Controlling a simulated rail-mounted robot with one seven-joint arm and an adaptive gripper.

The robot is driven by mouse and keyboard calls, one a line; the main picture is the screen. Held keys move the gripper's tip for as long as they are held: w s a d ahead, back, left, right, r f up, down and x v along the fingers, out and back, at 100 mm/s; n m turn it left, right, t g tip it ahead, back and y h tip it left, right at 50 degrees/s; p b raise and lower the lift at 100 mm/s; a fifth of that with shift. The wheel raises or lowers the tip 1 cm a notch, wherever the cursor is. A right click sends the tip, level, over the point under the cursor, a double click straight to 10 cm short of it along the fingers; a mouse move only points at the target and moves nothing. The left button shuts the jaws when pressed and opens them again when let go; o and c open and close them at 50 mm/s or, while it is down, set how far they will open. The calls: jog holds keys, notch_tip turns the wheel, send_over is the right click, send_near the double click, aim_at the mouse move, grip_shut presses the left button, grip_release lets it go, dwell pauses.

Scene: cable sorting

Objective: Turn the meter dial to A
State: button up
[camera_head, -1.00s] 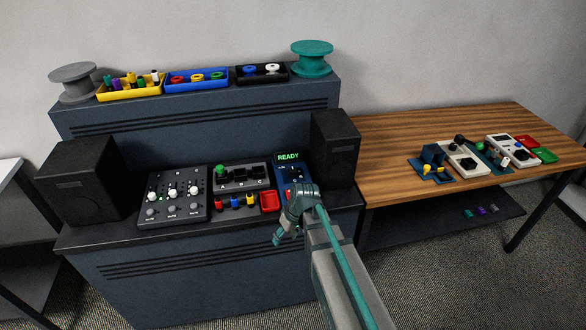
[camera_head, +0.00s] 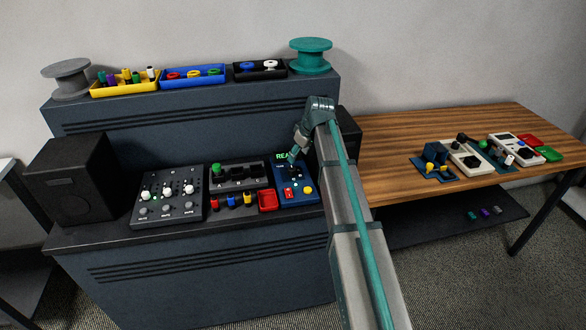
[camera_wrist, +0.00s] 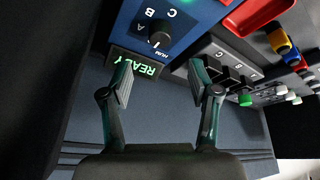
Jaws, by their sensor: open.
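The blue meter (camera_head: 299,198) stands at the right end of the console shelf, with a green READY display, which shows partly in the head view and upside down in the wrist view (camera_wrist: 137,66). Its black dial knob (camera_wrist: 160,34) has the letters A, B and C around it; I cannot tell for sure which mark it points to. My gripper (camera_wrist: 160,84) is open and empty, its fingers apart on the display side of the dial and not touching the knob. In the head view my gripper (camera_head: 295,157) hangs over the meter's far end and partly hides the display and dial.
Left of the meter are a red tray (camera_head: 267,201), a switch panel (camera_head: 237,174) with a green knob and a slider mixer (camera_head: 167,199). A black speaker (camera_head: 70,180) stands at the left; another is partly behind my arm. A wooden table (camera_head: 395,140) is at the right.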

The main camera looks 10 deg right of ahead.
aim_at(292, 168)
jog(key=p+x, duration=0.2)
jog(key=x, duration=0.7)
jog(key=shift+s, duration=0.1)
jog(key=shift+c, duration=0.3)
jog(key=c, duration=1.1)
